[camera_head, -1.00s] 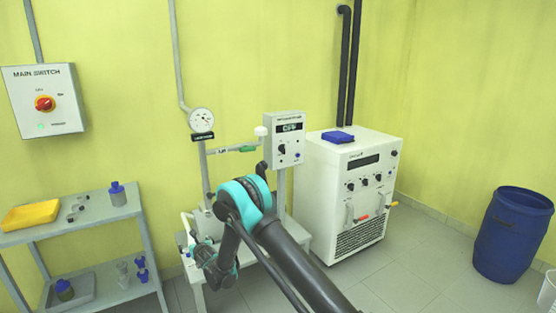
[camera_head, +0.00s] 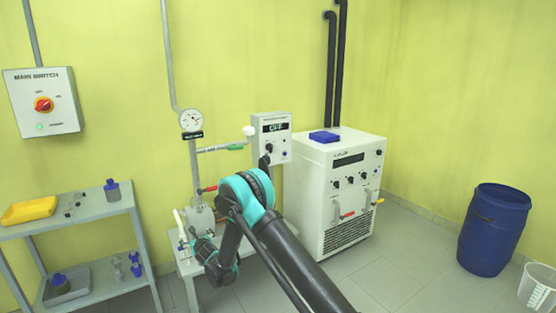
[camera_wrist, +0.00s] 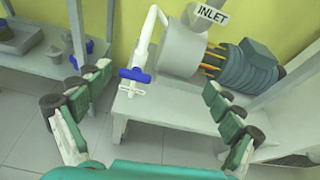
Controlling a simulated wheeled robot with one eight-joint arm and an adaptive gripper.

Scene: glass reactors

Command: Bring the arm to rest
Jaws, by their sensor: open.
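My arm reaches in from the lower right in the head view, its elbow bent high and its forearm hanging down in front of a small white table (camera_head: 192,284). The fingertips are hard to make out there. In the wrist view my gripper (camera_wrist: 152,105) has its two green-and-grey fingers spread wide, with nothing between them. Beyond the fingers are a white pipe with a blue valve handle (camera_wrist: 135,75) and a grey cylinder labelled INLET (camera_wrist: 182,48) on the table. The fingers appear apart from these.
A grey shelf (camera_head: 100,209) with a yellow tray (camera_head: 28,211) and bottles stands left. A white cabinet unit (camera_head: 310,205) stands right of my arm, and a control box (camera_head: 272,138) is behind it. A blue barrel (camera_head: 493,230) and white bucket (camera_head: 540,285) are far right. Floor between is clear.

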